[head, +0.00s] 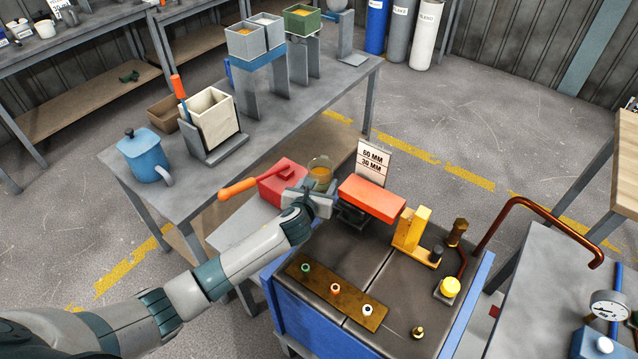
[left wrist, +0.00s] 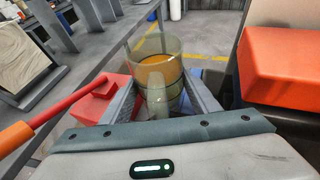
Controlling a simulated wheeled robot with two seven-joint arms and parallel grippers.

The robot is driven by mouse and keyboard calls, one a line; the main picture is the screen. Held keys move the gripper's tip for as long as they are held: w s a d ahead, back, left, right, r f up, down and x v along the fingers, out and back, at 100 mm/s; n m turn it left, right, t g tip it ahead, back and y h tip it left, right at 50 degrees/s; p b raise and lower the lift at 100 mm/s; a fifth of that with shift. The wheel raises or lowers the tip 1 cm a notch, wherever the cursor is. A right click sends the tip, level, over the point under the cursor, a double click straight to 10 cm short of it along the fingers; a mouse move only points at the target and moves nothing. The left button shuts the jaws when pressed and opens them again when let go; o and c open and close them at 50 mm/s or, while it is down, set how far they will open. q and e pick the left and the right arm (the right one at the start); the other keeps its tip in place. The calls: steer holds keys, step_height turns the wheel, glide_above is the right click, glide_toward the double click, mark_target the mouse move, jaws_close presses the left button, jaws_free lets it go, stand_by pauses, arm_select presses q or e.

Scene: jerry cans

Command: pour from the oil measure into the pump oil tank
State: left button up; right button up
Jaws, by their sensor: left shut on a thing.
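The oil measure (head: 320,169) is a clear round vessel with amber oil in it. It stands upright in the grip, and in the left wrist view (left wrist: 158,72) it sits between my two fingers. My left gripper (head: 318,190) is shut on it, left of an orange-red block (head: 372,198). I take the blue-sided unit with a dark top (head: 395,277) to be the pump oil tank; its opening cannot be made out. The block also shows at the right of the left wrist view (left wrist: 285,65). My right gripper is not in view.
A red box with an orange-ended handle (head: 283,182) lies left of the measure. A 60 MM/30 MM sign (head: 371,164) stands behind the block. A yellow bracket (head: 411,231) and a copper pipe (head: 535,207) rise to the right. A bench (head: 200,195) with a blue jug (head: 146,156) lies behind.

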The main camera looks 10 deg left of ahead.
arm_select(q)
steer(key=shift+s+g+p, duration=0.2)
steer(key=shift+g+p, duration=0.3)
steer(key=shift+p, duration=0.75)
steer(key=shift+s+f+g+p, duration=0.25)
steer(key=shift+g+p, duration=0.25)
steer(key=shift+p, duration=0.2)
steer(key=shift+f, duration=0.15)
